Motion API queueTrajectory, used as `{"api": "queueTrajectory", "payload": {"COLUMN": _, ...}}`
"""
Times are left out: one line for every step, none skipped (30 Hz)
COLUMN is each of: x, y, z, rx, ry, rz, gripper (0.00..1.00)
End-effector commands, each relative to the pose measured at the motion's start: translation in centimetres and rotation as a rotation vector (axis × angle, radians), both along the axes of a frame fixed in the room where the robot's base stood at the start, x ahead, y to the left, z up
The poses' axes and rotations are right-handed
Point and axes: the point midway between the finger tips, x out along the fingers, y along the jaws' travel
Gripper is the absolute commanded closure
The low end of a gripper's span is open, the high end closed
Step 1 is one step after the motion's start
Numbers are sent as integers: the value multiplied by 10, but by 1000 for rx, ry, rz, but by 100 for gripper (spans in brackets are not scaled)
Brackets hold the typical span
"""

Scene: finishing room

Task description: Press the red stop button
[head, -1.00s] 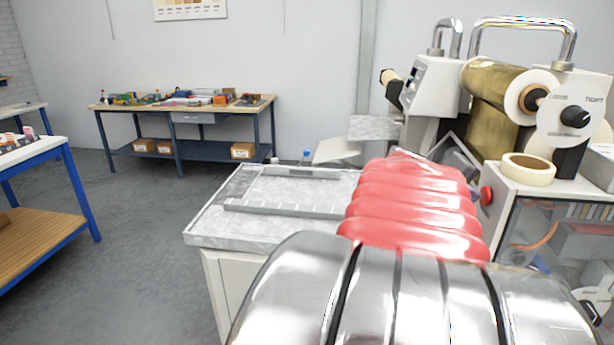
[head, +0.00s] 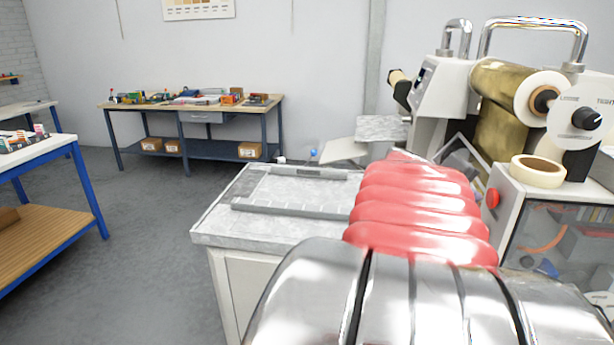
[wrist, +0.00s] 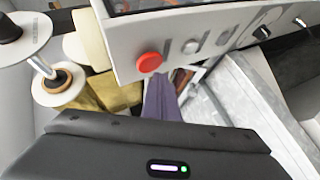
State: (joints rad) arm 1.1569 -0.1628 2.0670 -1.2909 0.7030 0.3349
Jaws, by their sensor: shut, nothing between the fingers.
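The red stop button (head: 492,198) is a round knob on the left edge of the pale machine's front panel, just right of my red arm cover in the head view. In the wrist view the red button (wrist: 149,62) stands out from the white panel. My gripper (wrist: 158,82) is shut and empty, with its purple-grey fingers pointing at the panel. The fingertips appear just below and right of the button in that view; I cannot tell whether they touch it. My arm hides the gripper in the head view.
The laminating machine (head: 520,110) has a gold roll and chrome handles. A tape roll (head: 538,171) lies on its housing beside the button. A grey worktop (head: 225,222) lies left of my arm. A workbench (head: 190,107) stands at the back.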

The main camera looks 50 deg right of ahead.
Motion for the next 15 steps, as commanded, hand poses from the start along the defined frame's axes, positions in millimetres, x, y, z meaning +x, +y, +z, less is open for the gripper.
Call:
{"api": "queueTrajectory", "payload": {"x": 0, "y": 0, "z": 0, "rx": 0, "ry": 0, "rz": 0, "gripper": 100}}
{"api": "queueTrajectory", "payload": {"x": 1, "y": 0, "z": 0, "rx": 0, "ry": 0, "rz": 0, "gripper": 100}}
{"api": "queueTrajectory", "payload": {"x": 2, "y": 1, "z": 0, "rx": 0, "ry": 0, "rz": 1, "gripper": 100}}
{"api": "queueTrajectory", "payload": {"x": 4, "y": 2, "z": 0, "rx": 0, "ry": -1, "rz": 2, "gripper": 100}}
{"api": "queueTrajectory", "payload": {"x": 5, "y": 2, "z": 0, "rx": 0, "ry": -1, "rz": 2, "gripper": 100}}
{"api": "queueTrajectory", "payload": {"x": 7, "y": 4, "z": 0, "rx": 0, "ry": -1, "rz": 2, "gripper": 100}}
{"api": "queueTrajectory", "payload": {"x": 9, "y": 5, "z": 0, "rx": 0, "ry": -1, "rz": 2, "gripper": 100}}
{"api": "queueTrajectory", "payload": {"x": 11, "y": 6, "z": 0, "rx": 0, "ry": -1, "rz": 2, "gripper": 100}}
{"api": "queueTrajectory", "payload": {"x": 14, "y": 7, "z": 0, "rx": 0, "ry": -1, "rz": 2, "gripper": 100}}
{"api": "queueTrajectory", "payload": {"x": 16, "y": 9, "z": 0, "rx": 0, "ry": -1, "rz": 2, "gripper": 100}}
{"api": "queueTrajectory", "payload": {"x": 17, "y": 10, "z": 0, "rx": 0, "ry": -1, "rz": 3, "gripper": 100}}
{"api": "queueTrajectory", "payload": {"x": 20, "y": 11, "z": 0, "rx": 0, "ry": -1, "rz": 2, "gripper": 100}}
{"api": "queueTrajectory", "payload": {"x": 21, "y": 12, "z": 0, "rx": 0, "ry": -1, "rz": 2, "gripper": 100}}
{"api": "queueTrajectory", "payload": {"x": 23, "y": 13, "z": 0, "rx": -1, "ry": 0, "rz": 2, "gripper": 100}}
{"api": "queueTrajectory", "payload": {"x": 26, "y": 15, "z": 0, "rx": 0, "ry": 0, "rz": 2, "gripper": 100}}
